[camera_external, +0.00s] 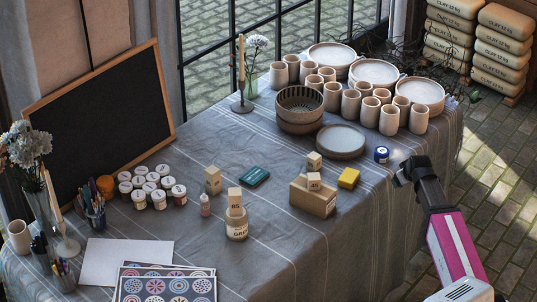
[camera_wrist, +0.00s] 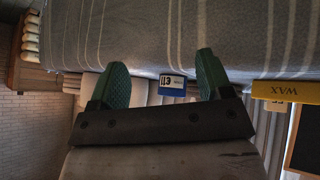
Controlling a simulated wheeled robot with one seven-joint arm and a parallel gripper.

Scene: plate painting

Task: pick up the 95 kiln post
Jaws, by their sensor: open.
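Several small pale wooden-looking posts with dark printed numbers stand on the table. One post (camera_external: 212,181) stands on the cloth, one (camera_external: 235,197) is on top of a labelled jar (camera_external: 236,228), and two more, an upper post (camera_external: 314,161) and a front post (camera_external: 314,181), are at a tan box (camera_external: 312,201). The numbers are too small to tell surely which is 95. My gripper (camera_external: 402,173) is at the table's right edge, apart from all posts. In the wrist view its two green-padded fingers (camera_wrist: 161,78) are spread and empty; no post clearly shows there.
A blue jar (camera_external: 381,154) and yellow wax block (camera_external: 348,178) lie between my gripper and the tan box. Behind are a grey plate (camera_external: 341,139), stacked bowls (camera_external: 300,123) and several cups. The cloth (camera_external: 340,250) at front right is clear.

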